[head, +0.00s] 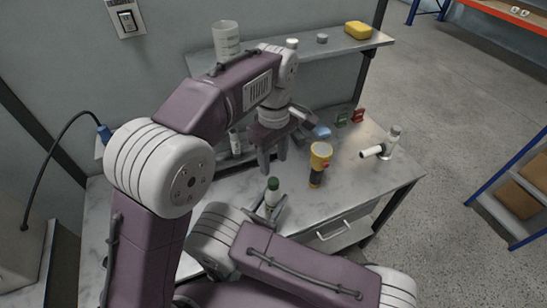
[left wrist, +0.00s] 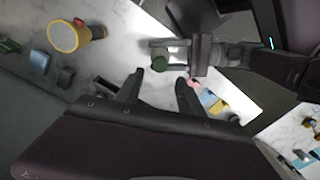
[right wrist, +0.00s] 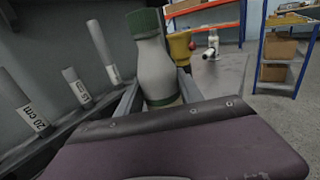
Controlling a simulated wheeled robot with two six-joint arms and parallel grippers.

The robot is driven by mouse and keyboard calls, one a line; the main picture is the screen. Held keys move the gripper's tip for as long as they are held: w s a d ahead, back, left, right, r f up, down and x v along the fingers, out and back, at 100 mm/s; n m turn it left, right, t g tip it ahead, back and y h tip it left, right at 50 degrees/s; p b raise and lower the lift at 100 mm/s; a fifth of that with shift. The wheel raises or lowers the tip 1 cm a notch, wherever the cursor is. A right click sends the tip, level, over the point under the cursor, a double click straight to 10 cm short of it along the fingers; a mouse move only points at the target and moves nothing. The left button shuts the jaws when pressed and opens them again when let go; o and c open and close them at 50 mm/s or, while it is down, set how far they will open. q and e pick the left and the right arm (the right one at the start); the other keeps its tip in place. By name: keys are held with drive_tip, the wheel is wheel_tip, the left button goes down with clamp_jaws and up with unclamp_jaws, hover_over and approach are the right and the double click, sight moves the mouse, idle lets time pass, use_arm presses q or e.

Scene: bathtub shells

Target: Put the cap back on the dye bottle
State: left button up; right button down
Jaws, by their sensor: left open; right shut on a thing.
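The dye bottle (head: 272,198) is white with a green band and stands upright in my right gripper (right wrist: 155,98), which is shut on its body. The green cap (right wrist: 144,22) sits on the bottle's top; whether it is screwed tight I cannot tell. Bottle and cap also show in the left wrist view, the cap (left wrist: 160,63) facing that camera. My left gripper (head: 272,168) is open and empty, just behind and above the bottle in the head view. Its two fingers (left wrist: 160,92) are apart with nothing between them. My right gripper's fingers are mostly hidden in the head view.
A yellow and black flashlight-like object (head: 318,165) stands right of the bottle. A shelf (head: 345,45) runs above the bench's back. Labelled tubes (right wrist: 76,88) stand behind.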

sight(273, 180)
use_arm(q)
wheel_tip(273, 180, down, 8)
idle(0.5)
clamp_jaws()
drive_tip(key=m, duration=0.4)
drive_tip(key=shift+m, duration=0.4)
drive_tip(key=m, duration=1.2)
drive_tip(key=shift+m, duration=0.4)
drive_tip(key=m, duration=0.3)
drive_tip(key=shift+m, duration=0.4)
drive_tip(key=shift+o, duration=0.7)
unclamp_jaws()
